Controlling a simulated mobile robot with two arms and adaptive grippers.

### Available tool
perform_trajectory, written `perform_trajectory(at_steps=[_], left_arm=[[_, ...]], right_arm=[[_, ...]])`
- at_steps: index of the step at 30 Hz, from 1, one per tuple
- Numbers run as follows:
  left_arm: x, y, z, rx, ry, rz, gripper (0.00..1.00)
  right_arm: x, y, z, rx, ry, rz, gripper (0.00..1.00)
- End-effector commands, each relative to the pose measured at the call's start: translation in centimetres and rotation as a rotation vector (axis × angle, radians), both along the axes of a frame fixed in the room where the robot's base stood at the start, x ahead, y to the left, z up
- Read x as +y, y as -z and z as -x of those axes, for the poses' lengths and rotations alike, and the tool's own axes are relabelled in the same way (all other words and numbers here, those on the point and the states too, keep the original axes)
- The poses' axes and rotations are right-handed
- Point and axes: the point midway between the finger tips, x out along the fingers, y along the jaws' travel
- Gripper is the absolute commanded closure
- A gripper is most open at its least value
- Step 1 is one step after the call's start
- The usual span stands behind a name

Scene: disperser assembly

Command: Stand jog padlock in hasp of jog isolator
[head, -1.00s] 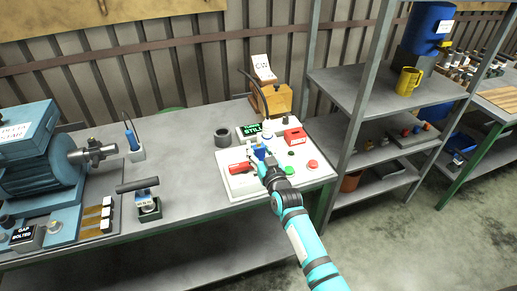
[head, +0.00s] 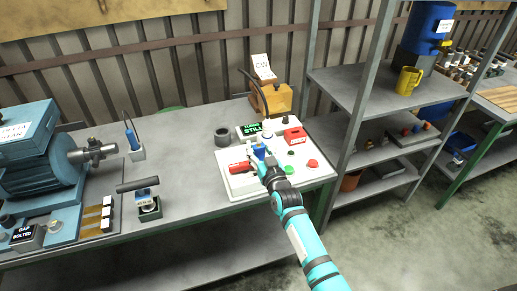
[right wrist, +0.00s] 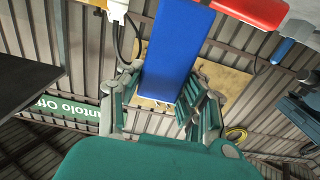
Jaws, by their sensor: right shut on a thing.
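My right gripper (head: 262,159) is shut on a blue block-shaped body, which I take for the jog padlock (head: 258,152). It is held just above the white control panel (head: 243,188). In the right wrist view the blue padlock (right wrist: 174,50) stands out between the finger linkages; its shackle is not clear. A red handle (head: 240,167), apparently of the jog isolator, lies on the panel just left of the gripper. A red part (right wrist: 250,9) shows close to the padlock in the right wrist view. I cannot tell whether they touch, and the hasp is not clear. My left gripper is not in view.
The panel also bears a red box (head: 294,135), a green button (head: 289,169), a red button (head: 312,163) and a "STILL" display (head: 251,129). A dark cup (head: 222,137) stands behind it. A shelf post (head: 352,120) rises close on the right.

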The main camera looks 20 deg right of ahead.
Motion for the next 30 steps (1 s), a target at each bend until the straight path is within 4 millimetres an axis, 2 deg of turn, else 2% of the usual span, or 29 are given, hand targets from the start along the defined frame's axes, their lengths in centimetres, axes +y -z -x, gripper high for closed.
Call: perform_trajectory(at_steps=[30], left_arm=[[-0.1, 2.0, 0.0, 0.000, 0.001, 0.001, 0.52]], right_arm=[[0.0, 2.6, 0.0, -0.001, 0.000, 0.001, 1.00]])
